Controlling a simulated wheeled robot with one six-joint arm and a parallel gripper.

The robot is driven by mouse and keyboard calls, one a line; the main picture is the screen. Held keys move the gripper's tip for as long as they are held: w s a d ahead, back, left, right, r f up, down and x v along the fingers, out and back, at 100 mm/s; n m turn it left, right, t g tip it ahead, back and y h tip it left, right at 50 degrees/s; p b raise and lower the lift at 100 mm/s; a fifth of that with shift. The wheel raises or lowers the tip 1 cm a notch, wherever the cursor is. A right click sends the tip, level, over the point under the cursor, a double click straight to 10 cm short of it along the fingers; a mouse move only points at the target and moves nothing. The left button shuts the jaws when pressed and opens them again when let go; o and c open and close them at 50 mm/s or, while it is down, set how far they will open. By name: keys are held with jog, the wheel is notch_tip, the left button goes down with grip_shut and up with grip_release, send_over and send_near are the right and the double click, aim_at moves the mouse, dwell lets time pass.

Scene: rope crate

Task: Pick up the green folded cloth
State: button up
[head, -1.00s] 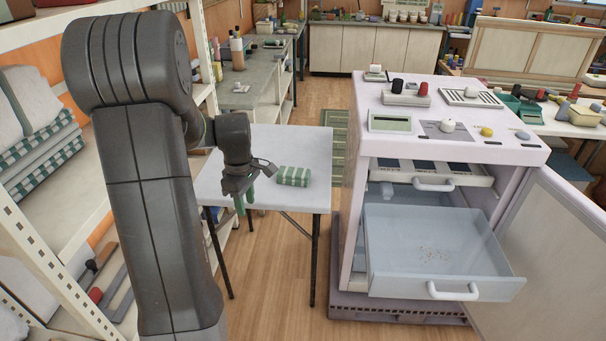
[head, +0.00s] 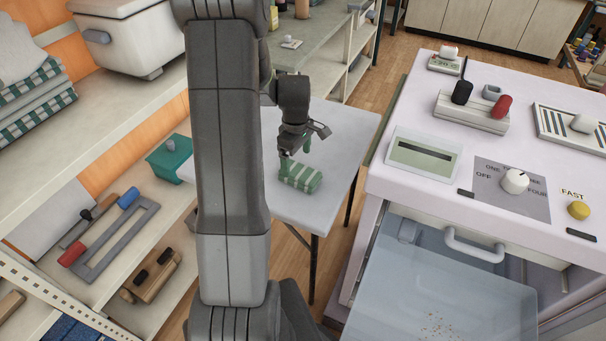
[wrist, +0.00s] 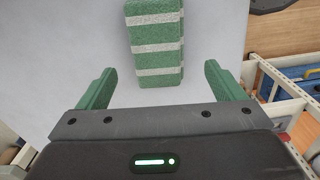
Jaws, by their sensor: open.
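The green folded cloth (head: 300,177) has pale stripes and lies on a small light-grey table (head: 340,150). In the wrist view the cloth (wrist: 155,45) is at the top middle, ahead of my fingers. My gripper (head: 293,158) is just above and behind the cloth in the head view. In the wrist view my gripper (wrist: 157,88) has its two green fingers wide apart with nothing between them. The cloth's near end sits close to the gap between the fingers. I cannot tell the exact height above the table.
A white cabinet (head: 405,195) with an open, clear drawer (head: 440,290) stands to the right. A shelf rack (head: 100,100) with folded cloths, a green box (head: 172,158) and tools is to the left. The table around the cloth is bare.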

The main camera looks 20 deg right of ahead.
aim_at(300, 172)
jog(key=shift+s+f, duration=0.15)
jog(key=shift+f, duration=0.8)
jog(key=f, duration=0.3)
jog(key=shift+s+d+f, duration=0.25)
jog(key=shift+d, duration=0.15)
jog(key=shift+f+p, duration=0.3)
jog(key=shift+f, duration=0.25)
jog(key=shift+c, duration=0.4)
jog(key=c, duration=1)
